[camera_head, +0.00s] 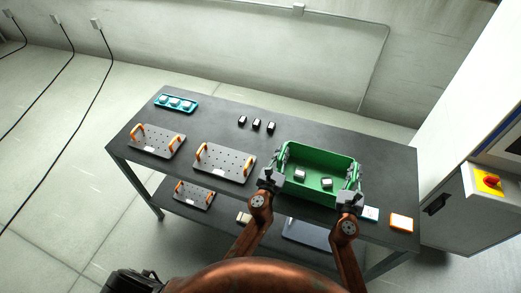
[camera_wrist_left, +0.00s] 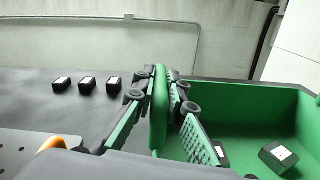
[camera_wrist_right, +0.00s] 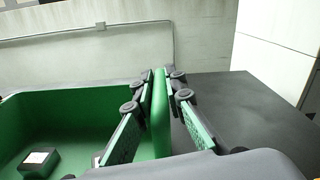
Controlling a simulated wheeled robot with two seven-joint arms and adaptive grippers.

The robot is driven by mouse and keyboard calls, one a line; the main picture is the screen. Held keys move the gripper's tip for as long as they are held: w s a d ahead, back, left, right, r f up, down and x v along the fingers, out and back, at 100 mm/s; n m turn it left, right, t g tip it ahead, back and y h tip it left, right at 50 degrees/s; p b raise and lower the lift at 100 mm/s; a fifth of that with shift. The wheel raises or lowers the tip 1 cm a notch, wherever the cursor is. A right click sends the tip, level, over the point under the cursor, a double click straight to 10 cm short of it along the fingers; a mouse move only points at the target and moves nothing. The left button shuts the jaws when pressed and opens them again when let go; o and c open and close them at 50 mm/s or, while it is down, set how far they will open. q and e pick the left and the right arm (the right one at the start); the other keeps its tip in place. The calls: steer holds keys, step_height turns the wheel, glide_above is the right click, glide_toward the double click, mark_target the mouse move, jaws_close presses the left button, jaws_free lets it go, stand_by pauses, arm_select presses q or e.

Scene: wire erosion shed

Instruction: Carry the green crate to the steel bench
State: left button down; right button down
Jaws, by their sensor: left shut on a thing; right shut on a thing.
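The green crate (camera_head: 318,160) is at the right part of a dark table in the head view, with two small dark blocks with pale tops (camera_head: 300,175) inside. My left gripper (camera_head: 270,178) is shut on the crate's left wall; in the left wrist view its fingers straddle the green wall (camera_wrist_left: 158,105). My right gripper (camera_head: 350,195) is shut on the crate's right wall; in the right wrist view its fingers straddle that wall (camera_wrist_right: 160,110). I cannot tell whether the crate touches the table. No bench is clearly identifiable as the steel bench apart from this table (camera_head: 215,118).
Two perforated plates with orange handles (camera_head: 225,163) lie left of the crate. Several black blocks (camera_head: 256,125) and a teal tray (camera_head: 176,103) are behind them. An orange-edged item (camera_head: 401,222) lies right of the crate. A machine cabinet (camera_head: 465,205) stands at the right.

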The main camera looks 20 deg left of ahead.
arm_select(q)
steer(key=c, duration=2.4)
jaws_free()
steer(key=shift+f, duration=0.3)
arm_select(e)
steer(key=c, duration=2.4)
jaws_free()
steer(key=shift+d+f, duration=0.1)
steer(key=shift+d, duration=0.1)
arm_select(q)
steer(key=o, duration=0.3)
steer(key=shift+r, duration=0.15)
arm_select(e)
steer(key=o, duration=0.3)
steer(key=shift+a, duration=0.1)
arm_select(q)
steer(key=shift+o, duration=0.7)
arm_select(e)
steer(key=shift+o, duration=0.6)
steer(key=shift+s, duration=0.1)
arm_select(q)
steer(key=s, duration=1.2)
steer(key=shift+a, duration=0.2)
arm_select(e)
steer(key=s, duration=1.2)
steer(key=shift+a, duration=0.35)
